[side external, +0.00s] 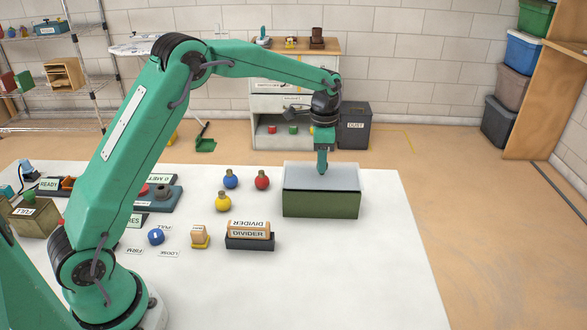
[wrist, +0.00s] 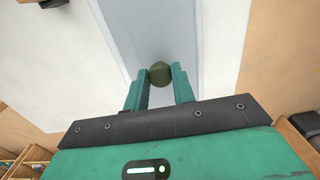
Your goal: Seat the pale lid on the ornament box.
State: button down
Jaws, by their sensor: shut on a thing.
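The ornament box (side external: 320,205) is dark green and stands upright on the right part of the white table. The pale lid (side external: 300,177) covers its top, looks level and roughly lines up with its edges. I cannot tell whether a thin gap is left between them. My gripper (side external: 322,172) points down over the middle of the lid. In the wrist view, its two green fingers (wrist: 159,78) are shut on the olive-green knob (wrist: 160,72) of the lid (wrist: 160,25). The inside of the box is hidden.
Blue (side external: 230,179), red (side external: 262,179) and yellow (side external: 223,201) ornaments lie left of the box. Divider blocks sit in a dark holder (side external: 250,241) nearer the front. The white table (side external: 385,270) is clear to the right and in front of the box.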

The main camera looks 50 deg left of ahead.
jog(key=shift+f, duration=0.6)
dwell(1.2)
jog(key=c, duration=0.6)
grip_release()
jog(key=shift+r, duration=0.2)
jog(key=shift+r, duration=3.25)
jog(key=shift+s+r, duration=0.1)
jog(key=shift+r, duration=0.1)
